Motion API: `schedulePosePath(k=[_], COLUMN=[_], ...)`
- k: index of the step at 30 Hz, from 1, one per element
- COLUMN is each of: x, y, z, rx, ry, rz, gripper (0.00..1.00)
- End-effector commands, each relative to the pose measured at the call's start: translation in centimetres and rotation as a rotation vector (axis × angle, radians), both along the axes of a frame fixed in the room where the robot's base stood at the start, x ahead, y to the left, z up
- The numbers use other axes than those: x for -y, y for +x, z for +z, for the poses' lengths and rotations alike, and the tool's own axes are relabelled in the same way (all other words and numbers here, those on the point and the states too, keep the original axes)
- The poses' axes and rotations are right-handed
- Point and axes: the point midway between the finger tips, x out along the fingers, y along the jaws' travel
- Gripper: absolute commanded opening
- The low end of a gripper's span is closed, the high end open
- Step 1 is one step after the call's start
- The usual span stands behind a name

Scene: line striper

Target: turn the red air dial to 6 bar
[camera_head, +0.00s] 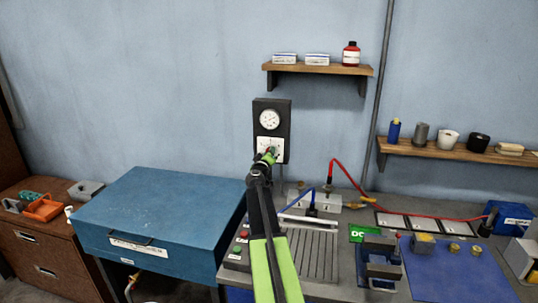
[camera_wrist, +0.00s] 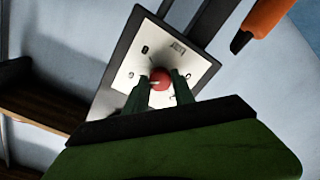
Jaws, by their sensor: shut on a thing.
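The red air dial (camera_wrist: 160,79) sits on a white plate (camera_wrist: 186,63) of a dark wall panel. In the wrist view my gripper (camera_wrist: 159,91) has one finger on each side of the dial and is shut on it. A pale pointer mark shows on the dial, but I cannot read which number it faces. In the head view my gripper (camera_head: 268,157) reaches the lower part of the panel (camera_head: 284,104) and mostly hides the dial. A round white gauge (camera_head: 269,119) is above it; its needle is too small to read.
A wooden shelf (camera_head: 318,68) with boxes and a red bottle is above right of the panel. A blue chest (camera_head: 160,215) stands at left. A bench with a ribbed plate, red and blue cables and a blue mat (camera_head: 455,272) lies below right.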

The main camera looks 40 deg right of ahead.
Motion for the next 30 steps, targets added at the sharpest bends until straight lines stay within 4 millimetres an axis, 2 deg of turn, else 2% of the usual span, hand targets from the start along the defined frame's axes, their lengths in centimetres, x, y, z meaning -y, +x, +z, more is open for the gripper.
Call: schedulePosePath(k=[9,23,24,29,30], x=[-0.18,-0.19,-0.19,-0.14,-0.13], y=[0.05,0.07,0.09,0.06,0.06], z=[-0.10,-0.08,-0.08,-0.06,-0.05], rx=[0.084,0.095,0.095,0.093,0.093], ry=[0.053,0.060,0.060,0.059,0.059], rz=[0.002,0.003,0.003,0.001,0.001], gripper=[0.00,0.00,0.32,0.52,0.52])
